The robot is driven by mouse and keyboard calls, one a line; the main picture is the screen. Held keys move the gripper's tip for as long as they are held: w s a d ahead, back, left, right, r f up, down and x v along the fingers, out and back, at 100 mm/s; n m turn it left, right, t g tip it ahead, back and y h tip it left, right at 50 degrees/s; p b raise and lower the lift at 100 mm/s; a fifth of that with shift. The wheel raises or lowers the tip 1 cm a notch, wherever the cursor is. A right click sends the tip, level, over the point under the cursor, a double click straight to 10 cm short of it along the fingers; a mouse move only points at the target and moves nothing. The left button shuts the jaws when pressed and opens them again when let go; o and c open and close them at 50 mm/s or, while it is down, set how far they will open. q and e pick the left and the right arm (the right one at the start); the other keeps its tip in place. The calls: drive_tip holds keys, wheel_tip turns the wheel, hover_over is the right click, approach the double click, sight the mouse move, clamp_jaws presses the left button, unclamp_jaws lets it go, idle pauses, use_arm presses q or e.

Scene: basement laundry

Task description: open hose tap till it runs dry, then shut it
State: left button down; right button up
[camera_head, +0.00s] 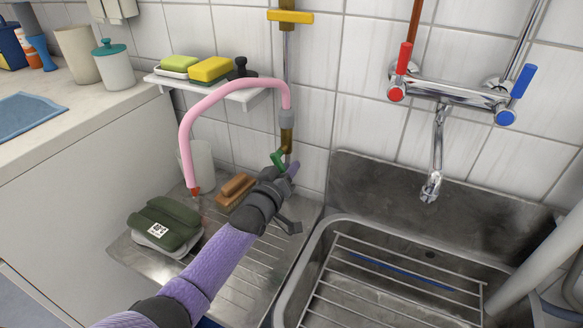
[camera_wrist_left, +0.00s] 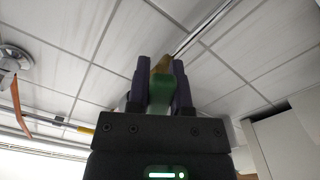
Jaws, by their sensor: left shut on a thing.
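The hose tap (camera_head: 287,138) is a brass fitting low on the vertical pipe at the wall. Its green handle (camera_head: 278,157) is between the fingers of my left gripper (camera_head: 285,172), which is shut on it. In the left wrist view the green handle (camera_wrist_left: 160,92) stands between the two dark fingers, with brass behind it. A pink hose (camera_head: 222,88) runs from a grey collar above the tap, arches left and hangs down to a red end (camera_head: 195,191) over the metal drainboard. I cannot tell whether water runs from it. My right gripper is not in view.
A yellow lever (camera_head: 290,16) sits higher on the pipe. A wall shelf (camera_head: 221,90) holds sponges. A wooden brush (camera_head: 236,188), a white cup (camera_head: 200,163) and a dark green item (camera_head: 166,224) stand on the drainboard. The sink with a wire rack (camera_head: 385,290) is at right, below a mixer tap (camera_head: 437,93).

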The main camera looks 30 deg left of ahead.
use_arm(q)
drive_tip(key=m, duration=0.1)
drive_tip(key=a+m, duration=0.1)
drive_tip(key=m, duration=0.3)
drive_tip(key=shift+a+f, duration=0.35)
drive_tip(key=shift+a, duration=0.05)
drive_tip(key=shift+a+m, duration=0.1)
drive_tip(key=shift+m, duration=0.3)
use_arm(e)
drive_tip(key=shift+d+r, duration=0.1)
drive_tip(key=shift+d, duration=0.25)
use_arm(q)
drive_tip(key=shift+a, duration=0.1)
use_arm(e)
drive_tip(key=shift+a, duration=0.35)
use_arm(q)
drive_tip(key=c, duration=0.5)
unclamp_jaws()
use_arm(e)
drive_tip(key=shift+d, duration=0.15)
use_arm(q)
drive_tip(key=shift+s, duration=0.15)
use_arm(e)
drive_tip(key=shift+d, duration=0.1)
